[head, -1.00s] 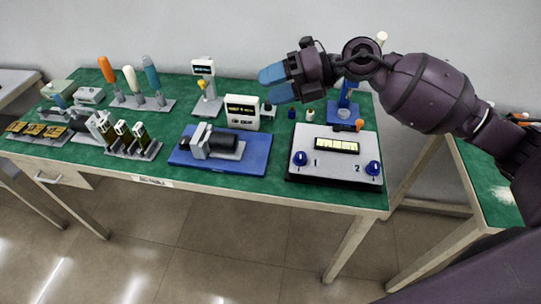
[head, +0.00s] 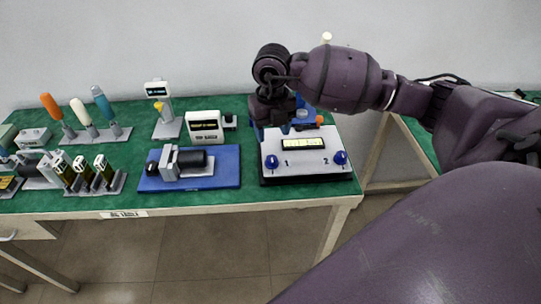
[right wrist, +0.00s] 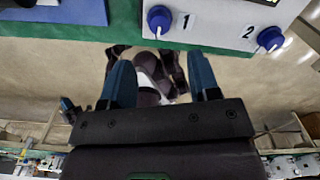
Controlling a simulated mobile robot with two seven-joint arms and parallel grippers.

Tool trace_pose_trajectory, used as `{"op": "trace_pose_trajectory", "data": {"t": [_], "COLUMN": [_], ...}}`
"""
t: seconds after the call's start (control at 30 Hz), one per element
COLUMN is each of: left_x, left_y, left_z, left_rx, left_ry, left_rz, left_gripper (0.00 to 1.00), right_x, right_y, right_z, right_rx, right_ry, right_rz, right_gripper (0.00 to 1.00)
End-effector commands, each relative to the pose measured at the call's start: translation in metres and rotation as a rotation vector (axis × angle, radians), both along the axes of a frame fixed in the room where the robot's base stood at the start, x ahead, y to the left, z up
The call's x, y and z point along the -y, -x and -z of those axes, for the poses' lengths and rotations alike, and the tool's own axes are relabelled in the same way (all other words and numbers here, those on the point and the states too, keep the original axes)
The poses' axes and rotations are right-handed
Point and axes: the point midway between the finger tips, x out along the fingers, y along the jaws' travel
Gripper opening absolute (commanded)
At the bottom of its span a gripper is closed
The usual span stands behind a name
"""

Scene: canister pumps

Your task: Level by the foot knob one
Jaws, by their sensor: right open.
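The white-topped levelling box (head: 307,165) with a dark base sits at the right front of the green table. Its blue foot knob one (head: 271,161) is at the front left corner, beside the printed "1". Knob two (head: 340,158) is at the front right corner. Between them is a lit display (head: 303,143). My right gripper (head: 272,130) points down above the box's back left part, behind knob one. In the right wrist view its blue fingers (right wrist: 160,80) are apart with nothing between them, and knob one (right wrist: 160,18) shows beyond them. My left gripper is out of view.
A pump on a blue tray (head: 226,169) lies left of the box. A white display unit (head: 205,125) stands behind the tray. Bottles in a holder (head: 88,174) and upright coloured handles (head: 104,104) are further left. The table's front edge is close to the box.

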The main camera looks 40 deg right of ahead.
Motion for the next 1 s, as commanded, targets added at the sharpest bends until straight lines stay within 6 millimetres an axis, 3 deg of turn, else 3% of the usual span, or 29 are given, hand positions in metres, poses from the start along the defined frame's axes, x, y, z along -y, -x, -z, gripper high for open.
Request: {"op": "trace_pose_trajectory", "data": {"t": [0.2,0.5,1.0], "left_x": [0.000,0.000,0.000], "left_y": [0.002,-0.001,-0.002], "left_z": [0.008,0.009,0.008], "left_rx": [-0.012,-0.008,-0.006], "left_ry": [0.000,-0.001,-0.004], "left_rz": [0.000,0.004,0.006], "left_gripper": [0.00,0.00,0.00], "right_x": [0.000,0.000,-0.001], "right_y": [0.001,0.001,0.000], "right_z": [0.041,0.082,0.091], "right_rx": [-0.007,-0.003,0.000], "right_ry": [-0.002,-0.003,-0.003], "right_rz": [-0.001,-0.001,-0.003], "right_gripper": [0.56,0.56,0.53]}}
